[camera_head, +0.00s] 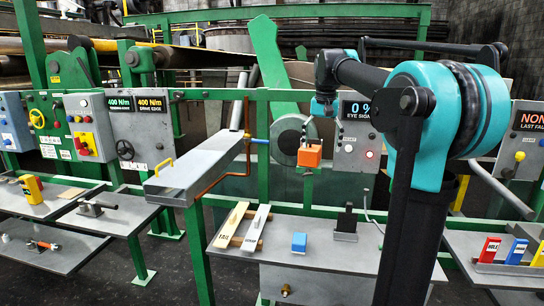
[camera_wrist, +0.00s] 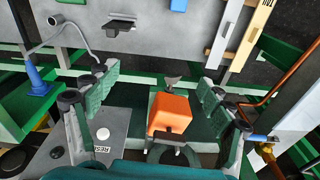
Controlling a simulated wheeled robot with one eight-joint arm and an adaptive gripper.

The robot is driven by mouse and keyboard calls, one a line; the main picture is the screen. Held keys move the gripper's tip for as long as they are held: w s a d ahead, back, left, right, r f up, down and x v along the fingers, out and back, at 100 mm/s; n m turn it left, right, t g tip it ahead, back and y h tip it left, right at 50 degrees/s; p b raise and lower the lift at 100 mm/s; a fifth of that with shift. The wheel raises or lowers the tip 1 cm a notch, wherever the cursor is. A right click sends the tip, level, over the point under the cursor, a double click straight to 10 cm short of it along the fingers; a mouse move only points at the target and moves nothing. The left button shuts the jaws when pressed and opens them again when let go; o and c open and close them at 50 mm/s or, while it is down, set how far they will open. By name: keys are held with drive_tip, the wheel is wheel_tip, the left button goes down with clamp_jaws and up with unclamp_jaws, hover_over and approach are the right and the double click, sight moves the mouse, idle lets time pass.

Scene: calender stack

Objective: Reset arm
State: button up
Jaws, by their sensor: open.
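My gripper (camera_head: 321,138) hangs from my teal arm in front of the "EYE SIGNAL" panel (camera_head: 357,133). In the wrist view its two ridged green fingers are spread wide (camera_wrist: 160,82). An orange block (camera_wrist: 172,115) shows between and below them, with clear gaps on both sides, so nothing is held. The block also shows in the head view (camera_head: 309,157), just below the gripper. A white button (camera_wrist: 103,133) beside a partly cut-off "RESE" label shows at the left finger's base in the wrist view. My arm covers part of the panel.
A grey shelf (camera_head: 335,257) below carries a blue block (camera_head: 299,242), two long labelled bars (camera_head: 243,228) and a dark stand (camera_head: 346,220). A grey box arm with a yellow handle (camera_head: 195,170) juts out at left. Green rails and a copper pipe (camera_head: 220,170) stand close by.

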drive_tip(key=s+d+f+n+t, duration=0.1)
drive_tip(key=s+f, duration=1.2)
drive_tip(key=f, duration=0.4)
drive_tip(key=s+d+f+n+t, duration=0.1)
drive_tip(key=s+f+n+t, duration=0.1)
drive_tip(key=s+f, duration=1.1)
wheel_tip(320, 180, down, 5)
drive_tip(key=shift+s+d, duration=0.35)
drive_tip(key=shift+s, duration=0.05)
